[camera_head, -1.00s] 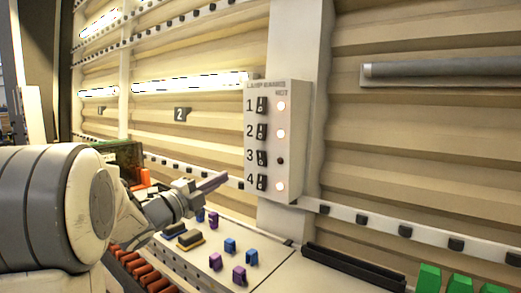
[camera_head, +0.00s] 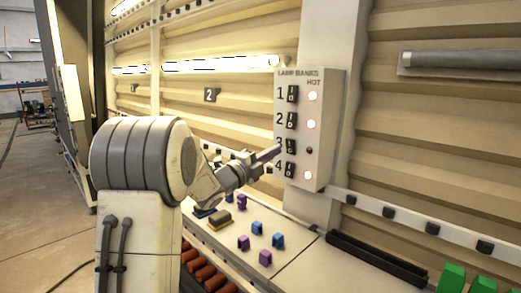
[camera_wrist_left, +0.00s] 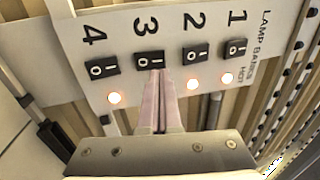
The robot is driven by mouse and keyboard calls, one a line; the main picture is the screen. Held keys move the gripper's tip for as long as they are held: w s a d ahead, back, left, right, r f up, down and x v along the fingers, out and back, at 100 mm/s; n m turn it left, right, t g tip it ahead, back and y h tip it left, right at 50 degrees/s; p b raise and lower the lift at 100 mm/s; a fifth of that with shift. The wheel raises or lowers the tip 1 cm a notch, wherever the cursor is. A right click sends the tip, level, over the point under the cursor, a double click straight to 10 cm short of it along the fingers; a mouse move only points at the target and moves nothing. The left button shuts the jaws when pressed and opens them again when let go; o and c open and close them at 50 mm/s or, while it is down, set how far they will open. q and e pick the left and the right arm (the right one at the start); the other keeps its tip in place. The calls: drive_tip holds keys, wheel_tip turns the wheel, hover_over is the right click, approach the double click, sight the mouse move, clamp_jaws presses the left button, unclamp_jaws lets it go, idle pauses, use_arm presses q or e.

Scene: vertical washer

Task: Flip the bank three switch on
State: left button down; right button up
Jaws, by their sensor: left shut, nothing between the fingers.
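The lamp bank box (camera_head: 322,140) is a pale panel on a post with black rocker switches numbered 1 to 4. The bank three switch (camera_head: 291,146) is partly behind my fingertips; it also shows in the left wrist view (camera_wrist_left: 150,58). Its lamp (camera_head: 309,151) is dark, while lamps one, two and four glow. My left gripper (camera_head: 277,151) is shut and empty. Its fingertips are at the lower edge of the bank three switch in the left wrist view (camera_wrist_left: 158,76); I cannot tell whether they touch it. My right gripper is not in view.
Below the box, a bench (camera_head: 295,246) holds several blue and purple clips and a brush-like block (camera_head: 220,218). A black tray (camera_head: 375,259) and green blocks (camera_head: 453,279) lie to the right. A lit tube lamp (camera_head: 220,64) runs along the wall behind.

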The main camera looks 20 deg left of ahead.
sight(290, 143)
use_arm(q)
drive_tip(key=p+x, duration=0.2)
drive_tip(key=x, duration=0.1)
drive_tip(key=shift+w+d+r, duration=0.15)
drive_tip(key=shift+w+r, duration=0.05)
drive_tip(key=shift+w, duration=0.1)
drive_tip(key=shift+w+d, duration=0.1)
drive_tip(key=shift+w, duration=0.25)
drive_tip(key=shift+f, duration=0.1)
drive_tip(key=shift+w+r+p, duration=0.1)
drive_tip(key=shift+r+p, duration=0.15)
drive_tip(key=shift+p, duration=0.2)
drive_tip(key=shift+d+g, duration=0.1)
drive_tip(key=shift+g, duration=0.2)
drive_tip(key=shift+f, duration=0.15)
